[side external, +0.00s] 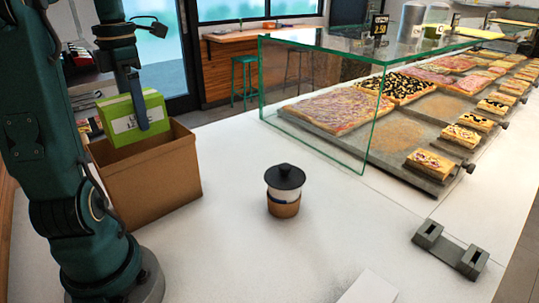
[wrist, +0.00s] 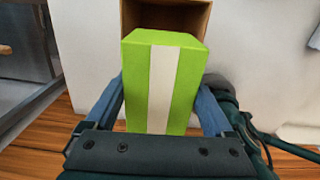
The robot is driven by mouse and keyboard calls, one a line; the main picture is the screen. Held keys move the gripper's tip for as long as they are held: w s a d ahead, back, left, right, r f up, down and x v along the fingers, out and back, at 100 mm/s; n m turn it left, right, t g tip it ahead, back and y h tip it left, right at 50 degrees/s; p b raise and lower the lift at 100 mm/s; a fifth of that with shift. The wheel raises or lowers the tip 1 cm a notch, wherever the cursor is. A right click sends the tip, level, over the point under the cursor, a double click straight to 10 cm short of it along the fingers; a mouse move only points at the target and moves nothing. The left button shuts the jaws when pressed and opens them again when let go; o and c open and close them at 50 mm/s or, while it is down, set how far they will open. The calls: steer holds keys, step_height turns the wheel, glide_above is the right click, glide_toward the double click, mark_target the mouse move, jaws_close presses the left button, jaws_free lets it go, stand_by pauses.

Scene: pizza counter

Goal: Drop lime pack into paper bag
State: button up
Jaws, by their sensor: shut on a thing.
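The lime pack (side external: 118,122) is a lime green box with a white label. My gripper (side external: 140,118) is shut on it, with a blue finger across its near face in the side view. The wrist view shows the lime pack (wrist: 190,85) between both blue fingers, with a white stripe down its face. The paper bag (side external: 150,185) is brown, open at the top and stands on the white counter. In the side view the pack is over the bag's opening, its lower edge near the rim. The wrist view shows part of the bag (wrist: 190,15) beyond the pack.
A cup with a black lid (side external: 285,178) stands on the white counter (side external: 330,215) to the right of the bag. A glass case (side external: 315,100) covers pizza trays behind it. A grey two-block holder (side external: 450,248) sits at the right. The counter between is clear.

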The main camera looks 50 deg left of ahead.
steer(key=shift+f, duration=1.9)
steer(key=o, duration=1.4)
steer(key=shift+o, duration=0.2)
steer(key=shift+r, duration=2.55)
